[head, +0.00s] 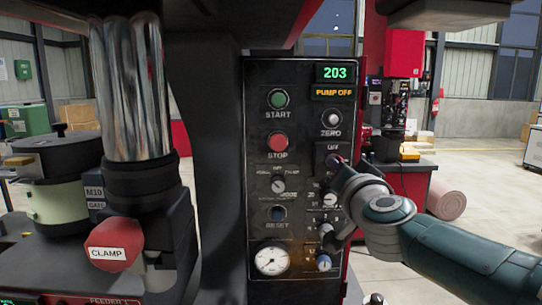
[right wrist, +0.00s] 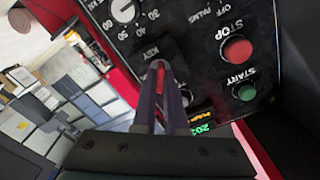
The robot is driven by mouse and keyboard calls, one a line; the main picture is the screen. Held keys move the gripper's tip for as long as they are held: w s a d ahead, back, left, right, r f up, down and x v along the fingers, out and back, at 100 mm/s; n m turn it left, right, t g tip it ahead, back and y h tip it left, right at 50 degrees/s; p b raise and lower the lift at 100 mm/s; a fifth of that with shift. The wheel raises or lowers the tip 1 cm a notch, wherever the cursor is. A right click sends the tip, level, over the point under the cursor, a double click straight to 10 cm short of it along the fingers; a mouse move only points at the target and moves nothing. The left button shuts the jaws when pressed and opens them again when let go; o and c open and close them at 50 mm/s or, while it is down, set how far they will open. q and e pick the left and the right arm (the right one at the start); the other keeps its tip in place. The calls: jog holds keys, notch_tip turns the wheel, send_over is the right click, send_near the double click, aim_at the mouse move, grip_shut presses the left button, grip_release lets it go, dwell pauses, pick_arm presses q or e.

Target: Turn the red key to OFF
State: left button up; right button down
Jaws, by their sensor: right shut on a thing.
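The red key shows in the right wrist view (right wrist: 160,72) as a thin red strip between my fingers, at the key switch on the black control panel (head: 258,140). My right gripper (right wrist: 162,84) is shut on the key. In the head view the right gripper (head: 336,165) reaches the panel's right column from the right, just below a label that seems to read OFF. The gripper hides the key there. Which mark the key points to cannot be told. A KEY label shows beside the fingers in the right wrist view. My left gripper is not in view.
The green START button (head: 278,99) and red STOP button (head: 278,142) are left of the key. The ZERO knob (head: 331,119) is above it, with several knobs below. The display (head: 335,73) reads 203, with PUMP OFF under it. A CLAMP part (head: 115,250) stands left.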

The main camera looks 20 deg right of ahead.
jog(key=n+p, duration=0.1)
jog(key=n, duration=0.3)
dwell(0.3)
